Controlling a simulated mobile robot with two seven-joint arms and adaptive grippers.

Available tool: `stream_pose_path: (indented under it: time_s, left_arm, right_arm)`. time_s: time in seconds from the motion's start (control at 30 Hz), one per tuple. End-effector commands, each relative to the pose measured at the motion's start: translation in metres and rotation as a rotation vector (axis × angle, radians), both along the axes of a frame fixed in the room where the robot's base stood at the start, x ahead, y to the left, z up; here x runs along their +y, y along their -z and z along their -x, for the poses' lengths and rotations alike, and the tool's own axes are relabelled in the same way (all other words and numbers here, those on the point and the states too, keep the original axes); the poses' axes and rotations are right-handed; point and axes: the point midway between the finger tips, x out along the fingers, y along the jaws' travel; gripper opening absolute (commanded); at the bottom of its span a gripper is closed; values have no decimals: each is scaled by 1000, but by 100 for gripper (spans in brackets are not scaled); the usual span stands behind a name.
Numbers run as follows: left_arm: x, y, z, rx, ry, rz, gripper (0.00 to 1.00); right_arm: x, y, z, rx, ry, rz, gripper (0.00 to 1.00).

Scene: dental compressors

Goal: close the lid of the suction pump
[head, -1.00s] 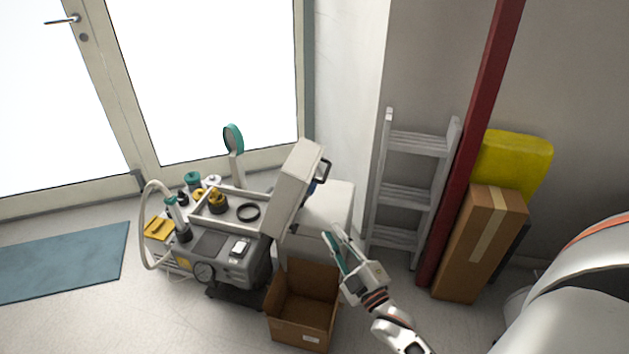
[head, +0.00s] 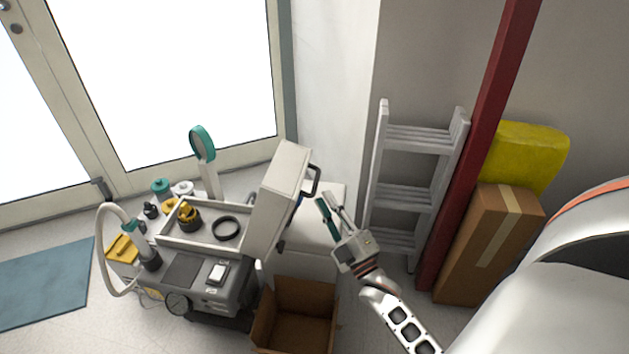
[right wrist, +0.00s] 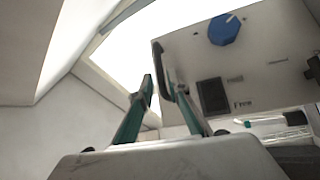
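The suction pump (head: 215,285) is a grey machine on the floor at the left centre of the head view. Its pale lid (head: 275,195) stands raised at the right side of the open top tray, with a dark handle (head: 314,181) on its outer side. In the right wrist view, the fingers (right wrist: 155,75) point up beside a pale panel with a blue knob (right wrist: 224,29). My left gripper is not in view.
An open cardboard box (head: 295,318) stands on the floor in front of the pump's right side. A white cabinet (head: 318,222) is behind my right gripper. A grey stepladder (head: 415,190), a red post (head: 478,140) and a tall carton (head: 490,245) stand to the right.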

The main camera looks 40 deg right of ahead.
Motion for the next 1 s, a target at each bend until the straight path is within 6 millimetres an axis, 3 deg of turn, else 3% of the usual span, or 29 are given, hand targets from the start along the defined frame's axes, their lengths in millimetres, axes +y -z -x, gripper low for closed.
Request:
stream_pose_path:
  time_s: [0.2,0.4,0.77,0.83,1.0]
  left_arm:
    - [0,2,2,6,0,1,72]
    - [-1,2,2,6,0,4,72]
    - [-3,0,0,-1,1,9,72]
    - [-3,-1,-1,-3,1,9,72]
    - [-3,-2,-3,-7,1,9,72]
  right_arm:
    - [-5,-14,-33,-1,-1,2,16]
    - [-7,-21,-53,0,-2,1,16]
    - [-8,-23,-58,2,-2,0,16]
    - [-8,-23,-58,1,-1,0,1]
    - [-8,-23,-58,2,-2,0,0]
